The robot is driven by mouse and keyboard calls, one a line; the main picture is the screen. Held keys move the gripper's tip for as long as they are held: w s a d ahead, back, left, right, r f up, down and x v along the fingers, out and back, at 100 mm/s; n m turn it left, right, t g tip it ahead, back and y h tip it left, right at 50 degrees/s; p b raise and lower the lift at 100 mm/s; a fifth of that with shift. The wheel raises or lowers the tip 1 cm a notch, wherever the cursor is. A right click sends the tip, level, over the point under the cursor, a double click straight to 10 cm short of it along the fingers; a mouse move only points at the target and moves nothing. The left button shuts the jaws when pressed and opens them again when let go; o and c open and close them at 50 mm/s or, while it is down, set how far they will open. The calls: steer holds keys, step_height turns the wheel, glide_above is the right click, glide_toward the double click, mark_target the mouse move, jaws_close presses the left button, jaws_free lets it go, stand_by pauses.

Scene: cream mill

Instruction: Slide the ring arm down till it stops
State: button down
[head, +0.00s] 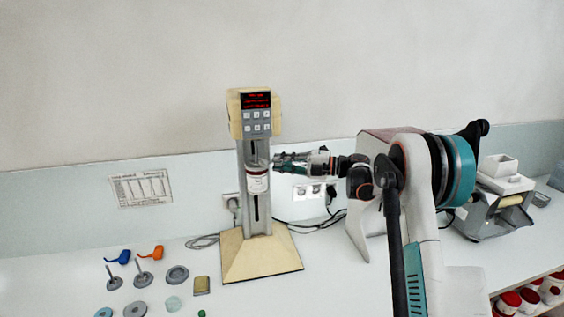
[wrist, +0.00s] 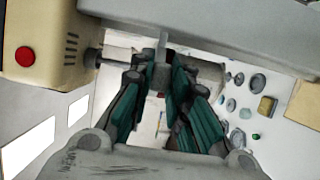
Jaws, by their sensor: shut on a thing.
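The cream mill (head: 257,215) stands upright on the table, with a grey slotted column and a beige head (head: 248,126) with a red display. The ring arm (head: 257,165) sits about midway on the column, and a white jar (head: 257,184) with a dark red band hangs in it. My gripper (head: 277,162) reaches in from the right at the ring arm's height. In the wrist view my gripper's teal fingers (wrist: 161,85) are shut on a grey part of the ring arm (wrist: 162,52). The jar is mostly hidden there.
A grey roller machine (head: 494,205) stands at the right. Cables run along the wall behind. Below the ring arm, the column front looks clear.

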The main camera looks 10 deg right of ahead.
steer(key=shift+f, duration=0.35)
steer(key=c, duration=1.5)
jaws_free()
steer(key=shift+v, duration=3.75)
steer(key=shift+r, duration=0.1)
